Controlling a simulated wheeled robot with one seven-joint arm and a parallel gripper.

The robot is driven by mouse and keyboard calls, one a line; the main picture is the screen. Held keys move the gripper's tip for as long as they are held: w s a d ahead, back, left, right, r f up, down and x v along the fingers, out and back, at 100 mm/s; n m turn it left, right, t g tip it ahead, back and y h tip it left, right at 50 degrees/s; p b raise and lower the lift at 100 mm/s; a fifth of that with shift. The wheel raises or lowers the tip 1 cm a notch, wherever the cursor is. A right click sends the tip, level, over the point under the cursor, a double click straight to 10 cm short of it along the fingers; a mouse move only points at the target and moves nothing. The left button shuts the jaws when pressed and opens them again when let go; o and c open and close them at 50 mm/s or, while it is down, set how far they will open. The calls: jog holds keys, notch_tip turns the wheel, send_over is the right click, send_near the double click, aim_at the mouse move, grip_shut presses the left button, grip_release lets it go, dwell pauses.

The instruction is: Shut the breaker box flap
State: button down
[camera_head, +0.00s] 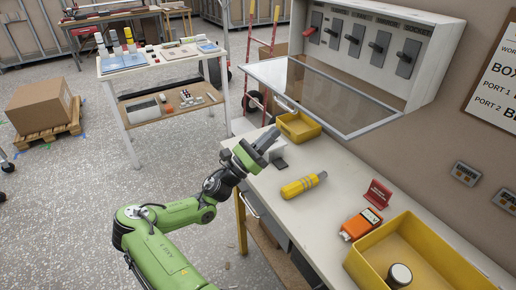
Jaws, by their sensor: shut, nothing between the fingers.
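The breaker box (425,50) is a white-grey case on the wall at the upper right, with a row of switches; the leftmost has a red handle. Its flap (320,96), a clear pane in a light grey frame, is open and sticks out below the switches, over the workbench. My gripper (269,138) is at the end of the green arm, near the bench's left edge, below and to the left of the flap's near edge. Its fingers are shut and hold nothing. It appears apart from the flap.
The workbench (330,205) bears a small yellow bin (299,126) close to my gripper, a yellow cylindrical tool (304,185), an orange device (361,224), a red stand (378,194) and a large yellow tray (440,245). A side table (165,60) stands behind.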

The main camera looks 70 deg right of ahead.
jog(key=r, duration=0.1)
jog(key=s+d+r, duration=0.1)
jog(key=r, duration=0.2)
jog(key=shift+s+d+r, duration=0.25)
jog(key=shift+d+r, duration=0.1)
jog(key=shift+r, duration=0.05)
